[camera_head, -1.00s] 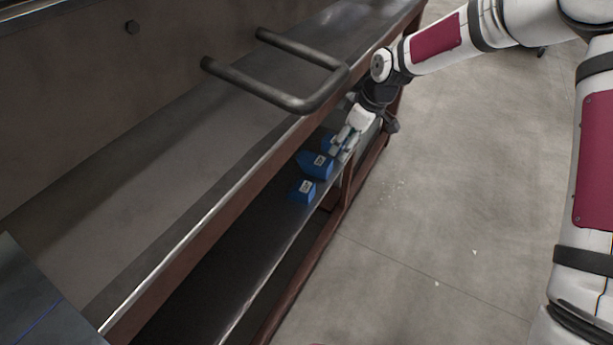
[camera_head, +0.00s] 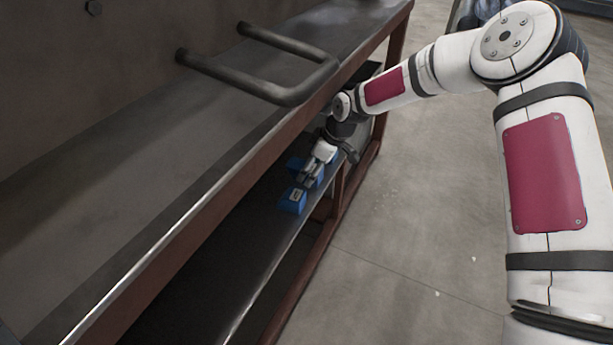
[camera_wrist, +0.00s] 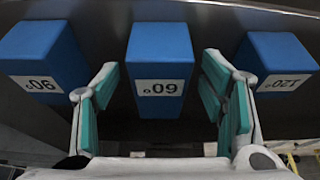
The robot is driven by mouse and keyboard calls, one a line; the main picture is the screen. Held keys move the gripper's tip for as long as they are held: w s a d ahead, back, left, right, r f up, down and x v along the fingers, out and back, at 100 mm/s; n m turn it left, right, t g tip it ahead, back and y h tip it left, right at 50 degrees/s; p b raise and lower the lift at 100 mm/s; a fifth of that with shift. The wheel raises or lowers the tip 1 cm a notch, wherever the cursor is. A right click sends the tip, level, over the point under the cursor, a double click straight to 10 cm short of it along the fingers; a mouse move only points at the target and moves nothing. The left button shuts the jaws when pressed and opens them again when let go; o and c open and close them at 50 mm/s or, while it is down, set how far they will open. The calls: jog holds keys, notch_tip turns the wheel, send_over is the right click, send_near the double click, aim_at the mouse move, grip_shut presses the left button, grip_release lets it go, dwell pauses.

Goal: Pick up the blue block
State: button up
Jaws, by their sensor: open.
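Three blue blocks stand in a row on the lower shelf, each with a white label. In the wrist view the middle block (camera_wrist: 160,58) sits between the two fingers of my gripper (camera_wrist: 160,72), with a gap on each side. How deep it lies between them is hard to tell. The left block (camera_wrist: 42,55) and right block (camera_wrist: 278,62) are outside the fingers; the right label seems to read 120. In the head view my open gripper (camera_head: 307,177) covers part of the blocks, and the nearest block (camera_head: 292,201) shows most clearly.
The lower shelf (camera_head: 225,270) is dark metal, under an upper bench top (camera_head: 150,165) with a brown edge close above my gripper. A bent metal handle (camera_head: 270,90) sticks out above. A brown post stands beside the blocks. The concrete floor (camera_head: 410,240) at right is open.

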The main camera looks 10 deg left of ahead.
jog(key=shift+f, duration=0.15)
jog(key=shift+a, duration=0.1)
jog(key=c, duration=1.4)
jog(key=shift+c, duration=0.7)
jog(key=shift+p, duration=0.35)
